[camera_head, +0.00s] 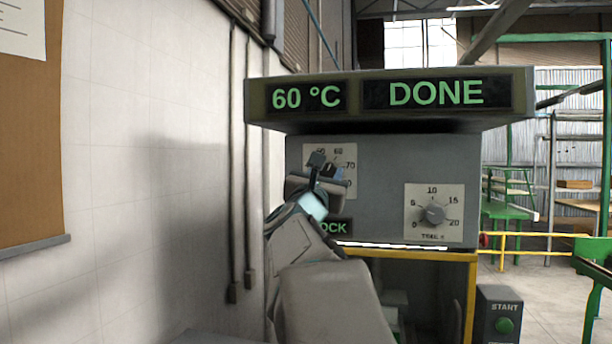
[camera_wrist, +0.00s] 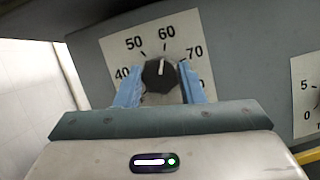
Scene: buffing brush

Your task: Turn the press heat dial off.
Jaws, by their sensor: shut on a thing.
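The heat dial is a dark round knob (camera_wrist: 158,74) on a white scale plate (camera_wrist: 183,35), marked 40, 50, 60 and 70 in the wrist view. Its white pointer line points up near the 60. My gripper (camera_wrist: 160,84) has one blue finger on each side of the knob and is shut on it. In the head view my gripper (camera_head: 326,168) covers much of the heat dial's plate (camera_head: 347,153) on the grey press front (camera_head: 385,172). The press display (camera_head: 440,94) above reads 60 °C and DONE.
A second dial (camera_head: 432,214), a timer with marks up to 20, sits to the right on the press front. A START box with a green button (camera_head: 504,325) stands at lower right. A white wall (camera_head: 150,150) runs along the left. The display overhangs above my gripper.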

